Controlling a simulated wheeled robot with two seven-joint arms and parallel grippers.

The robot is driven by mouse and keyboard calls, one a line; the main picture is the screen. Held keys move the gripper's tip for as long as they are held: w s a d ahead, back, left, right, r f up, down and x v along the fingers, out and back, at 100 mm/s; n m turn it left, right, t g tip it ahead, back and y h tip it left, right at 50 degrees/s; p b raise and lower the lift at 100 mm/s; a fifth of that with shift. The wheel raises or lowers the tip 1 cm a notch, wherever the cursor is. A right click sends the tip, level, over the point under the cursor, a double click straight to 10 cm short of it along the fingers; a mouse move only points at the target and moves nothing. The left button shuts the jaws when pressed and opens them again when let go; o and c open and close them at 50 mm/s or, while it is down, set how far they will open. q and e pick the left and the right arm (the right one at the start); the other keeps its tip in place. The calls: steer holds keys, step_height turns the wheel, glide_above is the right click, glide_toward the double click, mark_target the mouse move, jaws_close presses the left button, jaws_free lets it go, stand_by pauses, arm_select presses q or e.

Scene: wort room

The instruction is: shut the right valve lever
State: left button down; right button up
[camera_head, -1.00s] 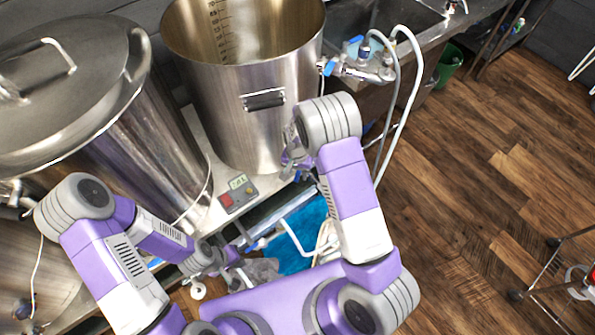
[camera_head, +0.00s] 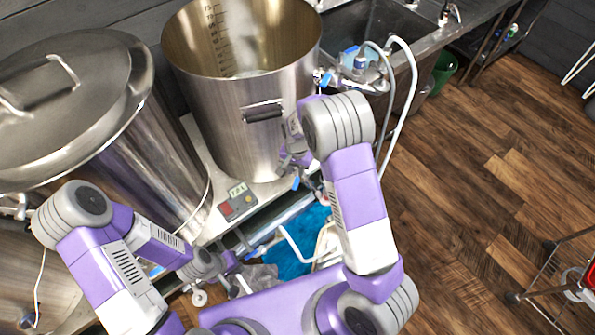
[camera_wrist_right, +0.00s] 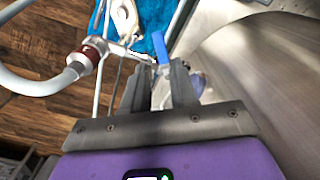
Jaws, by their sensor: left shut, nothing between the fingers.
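A blue valve lever (camera_head: 296,183) shows at the lower right of the tall open steel pot (camera_head: 225,130), just below my right gripper (camera_head: 287,165). In the right wrist view the blue lever (camera_wrist_right: 160,50) stands up beyond the fingertips, in line with the gap between them. My right gripper (camera_wrist_right: 157,85) has its fingers apart; whether either touches the lever I cannot tell. The valve body is mostly hidden by the fingers. My left gripper (camera_head: 232,263) is shut and empty, low in front of the bench.
A lidded steel pot (camera_head: 70,90) stands at the left. A red-buttoned control box (camera_head: 237,200) sits on the bench before the open pot. Another blue-levered fitting (camera_head: 325,78) and white hoses (camera_head: 412,85) are at the upper right.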

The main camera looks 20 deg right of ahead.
steer(key=m, duration=0.2)
steer(key=s+d+m+y, duration=0.1)
steer(key=m, duration=0.1)
steer(key=d+m, duration=0.1)
steer(key=m, duration=0.1)
steer(key=shift+s+r+t+y+b, duration=0.15)
steer(key=shift+s+t+y+b, duration=0.15)
steer(key=shift+y, duration=0.1)
jaws_close()
steer(key=s+d+r+m+t+y+b, duration=0.1)
steer(key=s+d+m+t+y, duration=0.15)
steer(key=m, duration=0.85)
steer(key=shift+g+h, duration=0.35)
steer(key=shift+h, duration=0.1)
steer(key=b+x, duration=0.1)
steer(key=x, duration=0.2)
steer(key=b+x, duration=0.2)
steer(key=x, duration=0.1)
steer(key=b+x, duration=0.1)
steer(key=x, duration=0.2)
steer(key=shift+w+d+f, duration=0.1)
steer(key=shift+w+d, duration=0.1)
steer(key=shift+d, duration=0.2)
steer(key=shift+a, duration=0.1)
